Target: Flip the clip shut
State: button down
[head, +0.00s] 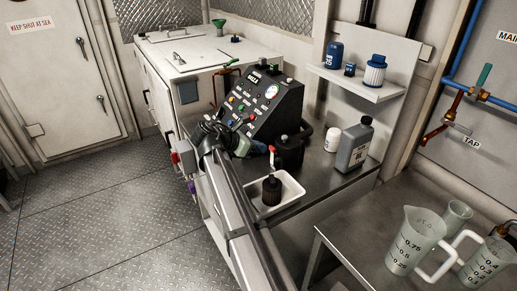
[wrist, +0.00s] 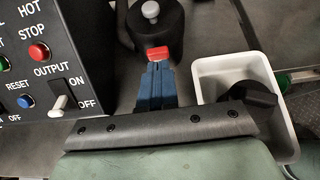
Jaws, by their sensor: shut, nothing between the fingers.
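A small red tab (wrist: 158,53), which looks like the clip, sits at the near side of a black round canister (wrist: 170,24) with a grey knob on top. In the head view the red tab (head: 271,149) shows as a speck at the left side of the black canister (head: 291,152). My gripper (wrist: 157,66) has its blue fingers shut together and empty. Its tips are right at the near edge of the red tab; I cannot tell if they touch it. The tab's hinge and exact tilt are too small to make out.
A black control box (head: 264,103) with buttons and a switch stands close on the left. A white tray (head: 292,190) holding a dark bottle (head: 271,189) is on the right in the wrist view. A grey jug (head: 354,147) and white tub (head: 332,139) stand behind.

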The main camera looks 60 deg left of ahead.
jog(key=w+r+v, duration=0.1)
jog(key=r+v, duration=0.1)
jog(key=v, duration=0.7)
jog(key=shift+s+r, duration=0.15)
jog(key=shift+s, duration=0.1)
dwell(0.5)
